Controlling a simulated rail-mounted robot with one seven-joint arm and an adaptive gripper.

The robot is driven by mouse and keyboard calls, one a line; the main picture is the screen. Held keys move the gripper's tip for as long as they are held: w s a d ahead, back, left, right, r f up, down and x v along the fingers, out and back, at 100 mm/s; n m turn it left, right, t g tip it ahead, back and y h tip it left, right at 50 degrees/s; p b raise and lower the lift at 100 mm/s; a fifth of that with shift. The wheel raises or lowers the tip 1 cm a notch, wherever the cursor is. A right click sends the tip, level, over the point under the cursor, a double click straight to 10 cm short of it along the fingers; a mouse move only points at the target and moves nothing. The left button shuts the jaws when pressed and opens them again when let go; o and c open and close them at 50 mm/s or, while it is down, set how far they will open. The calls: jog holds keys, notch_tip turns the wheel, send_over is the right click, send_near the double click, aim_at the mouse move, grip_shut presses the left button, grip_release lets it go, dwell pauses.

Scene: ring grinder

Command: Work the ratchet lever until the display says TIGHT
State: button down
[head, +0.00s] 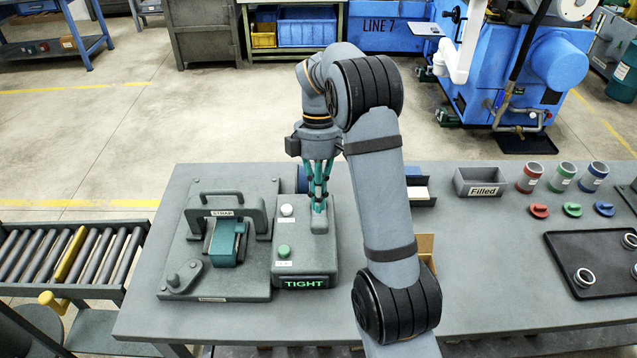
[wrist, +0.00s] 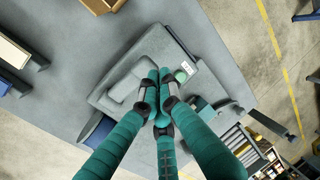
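The grey ratchet box (head: 306,262) stands on the bench, and its display (head: 304,283) reads TIGHT in green letters. A white button (head: 287,210) and a green button (head: 284,251) sit on its top; the green one also shows in the wrist view (wrist: 181,75). A grey upright part (head: 319,220), which looks like the lever, stands at the box's right side. My gripper (head: 318,200) points down right at it, with its teal fingertips (wrist: 159,84) drawn together. I see nothing clearly held between them. Whether they touch the lever is hard to tell.
Left of the box is a strap fixture (head: 215,285) with a grey arch and a teal block (head: 226,243). A roller conveyor (head: 70,262) lies further left. To the right are a Filled bin (head: 480,183), coloured cups and a black tray (head: 590,262).

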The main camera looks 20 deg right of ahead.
notch_tip(320, 180, up, 4)
jog(key=r, duration=0.1)
send_over(318, 221)
jog(key=s, duration=0.1)
jog(key=shift+s+a+f, duration=0.1)
jog(key=shift+a+f, duration=0.05)
jog(key=shift+f, duration=0.1)
jog(key=shift+f, duration=0.15)
dwell(1.1)
jog(key=f, duration=0.9)
jog(key=shift+w+f, duration=0.1)
jog(key=shift+w, duration=0.25)
jog(key=shift+w+d+r+b, duration=0.1)
jog(key=shift+w+d+b, duration=0.05)
jog(key=shift+w+b, duration=0.3)
jog(key=shift+w+d+r+b, duration=0.1)
jog(key=shift+w+d+b, duration=0.05)
jog(key=shift+w+b, duration=0.3)
jog(key=shift+p+v, duration=0.65)
jog(key=shift+v, duration=2.2)
